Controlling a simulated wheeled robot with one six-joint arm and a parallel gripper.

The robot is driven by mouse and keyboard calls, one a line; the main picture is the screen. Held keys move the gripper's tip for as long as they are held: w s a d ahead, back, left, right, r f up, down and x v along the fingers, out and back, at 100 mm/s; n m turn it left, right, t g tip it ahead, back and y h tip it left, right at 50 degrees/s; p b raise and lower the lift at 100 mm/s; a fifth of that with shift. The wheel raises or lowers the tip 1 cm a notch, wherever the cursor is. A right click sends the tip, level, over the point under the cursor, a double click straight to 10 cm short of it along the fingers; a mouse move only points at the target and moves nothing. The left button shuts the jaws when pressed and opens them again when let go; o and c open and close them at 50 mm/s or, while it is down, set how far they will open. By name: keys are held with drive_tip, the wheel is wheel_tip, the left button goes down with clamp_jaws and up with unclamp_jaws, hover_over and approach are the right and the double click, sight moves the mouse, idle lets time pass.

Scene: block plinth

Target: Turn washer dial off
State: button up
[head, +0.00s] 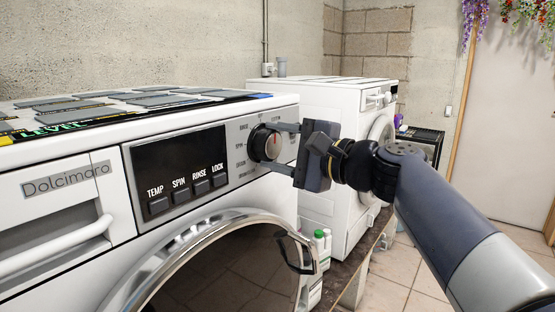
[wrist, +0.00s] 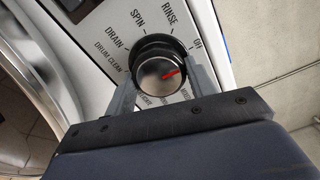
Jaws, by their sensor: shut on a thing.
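The washer dial (head: 264,144) is a round black knob with a silver face on the control panel of the front white washer (head: 225,118). My gripper (head: 275,147) reaches it from the right, with one finger above and one below, shut on it. In the wrist view the dial (wrist: 160,72) sits between the two grey fingers of my gripper (wrist: 163,82). Its red mark points right and slightly up, below a partly hidden label that seems to start with "O". RINSE, SPIN, DRAIN and DRUM CLEAN show around it; other labels are partly covered.
The round door (head: 225,265) with a chrome rim lies below the panel. Flat dark panels (head: 160,99) lie on the washer top. A second white machine (head: 345,95) stands behind to the right, with bottles (head: 322,245) in the gap. Tiled floor is open at right.

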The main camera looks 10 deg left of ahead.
drive_tip(key=shift+n, duration=0.5)
drive_tip(key=o, duration=1)
drive_tip(key=shift+d, duration=0.1)
drive_tip(key=v, duration=1)
drive_tip(key=shift+s+d, duration=0.15)
drive_tip(key=shift+d, duration=0.1)
drive_tip(key=shift+a, duration=0.1)
drive_tip(key=x, duration=1)
drive_tip(key=shift+a, duration=0.3)
